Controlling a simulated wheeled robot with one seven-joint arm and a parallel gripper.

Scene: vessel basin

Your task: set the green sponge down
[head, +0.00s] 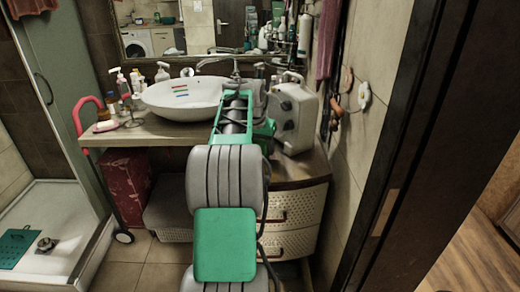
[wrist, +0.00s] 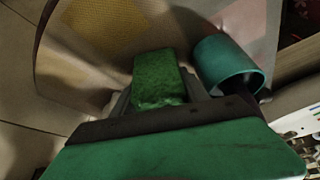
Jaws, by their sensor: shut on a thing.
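The green sponge (wrist: 158,76) shows in the middle of the wrist view, a rough-textured green block. My gripper (wrist: 160,92) is shut on it, with a grey finger on each side. The sponge juts out beyond the fingers. Just right of it in the wrist view is a teal cylinder like a cup (wrist: 229,66), close to the right finger. In the head view my arm reaches over the counter right of the basin and hides the gripper and sponge. I cannot tell from these views whether the sponge touches anything beneath it.
The white vessel basin (head: 184,98) stands on the counter (head: 150,132), with short coloured strips on its inner wall. Bottles (head: 162,72) and a soap dish (head: 105,126) stand to its left. A tap (head: 222,66) rises behind. Patterned drawers (head: 294,208) are below right.

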